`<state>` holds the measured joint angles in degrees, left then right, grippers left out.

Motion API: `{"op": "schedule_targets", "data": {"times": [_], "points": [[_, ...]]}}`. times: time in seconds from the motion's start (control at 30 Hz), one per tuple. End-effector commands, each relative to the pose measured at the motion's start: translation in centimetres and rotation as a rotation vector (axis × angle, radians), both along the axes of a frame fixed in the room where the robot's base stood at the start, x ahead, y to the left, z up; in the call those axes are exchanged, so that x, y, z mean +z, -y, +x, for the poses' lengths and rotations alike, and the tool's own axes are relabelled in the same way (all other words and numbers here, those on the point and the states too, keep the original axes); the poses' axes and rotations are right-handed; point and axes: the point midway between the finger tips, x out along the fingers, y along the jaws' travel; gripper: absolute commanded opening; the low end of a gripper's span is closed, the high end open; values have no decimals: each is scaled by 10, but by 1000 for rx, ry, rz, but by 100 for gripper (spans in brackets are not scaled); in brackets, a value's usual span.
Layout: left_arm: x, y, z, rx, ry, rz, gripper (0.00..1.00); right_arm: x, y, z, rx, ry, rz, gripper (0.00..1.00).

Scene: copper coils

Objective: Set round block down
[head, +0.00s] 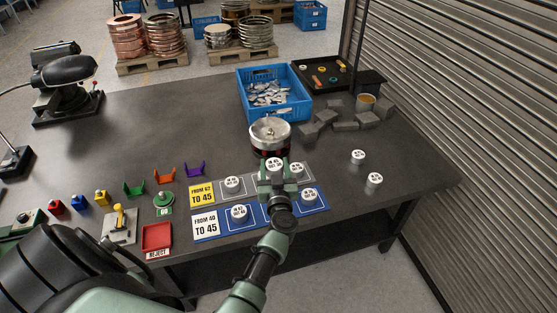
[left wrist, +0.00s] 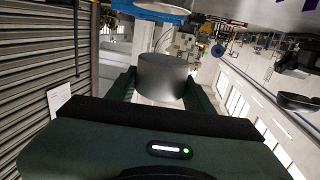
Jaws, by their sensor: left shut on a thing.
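My left gripper (head: 277,181) is shut on a round block (head: 275,163) with a white, printed top. It is over the marked mats, near the right part of the yellow-labelled row; the height above the mat is hard to tell. In the left wrist view the block (left wrist: 163,75) is a grey cylinder between the fingers. The yellow-labelled mat (head: 202,194) carries round blocks (head: 233,184) and (head: 297,168). The gripper hides part of both mats. My right gripper is not in view.
A round metal-topped part (head: 270,131) stands close behind the gripper. Two loose round blocks (head: 358,156) (head: 375,179) stand to the right. A blue crate (head: 244,99) and grey blocks (head: 345,126) are behind. A red reject tray (head: 157,238) is at left.

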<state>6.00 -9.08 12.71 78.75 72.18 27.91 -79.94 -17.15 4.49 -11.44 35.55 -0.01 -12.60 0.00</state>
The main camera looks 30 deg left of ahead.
Motion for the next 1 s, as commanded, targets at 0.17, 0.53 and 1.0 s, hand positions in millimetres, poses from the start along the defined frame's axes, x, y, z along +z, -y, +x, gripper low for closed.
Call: {"op": "schedule_targets", "data": {"times": [0.17,0.53,1.0], "points": [[7,0,0,0,1,1,1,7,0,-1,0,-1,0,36],[10,-6,-31,-46,5,0,1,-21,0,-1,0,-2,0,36],[12,117,-157,-473,-9,5,1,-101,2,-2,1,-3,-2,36]]}}
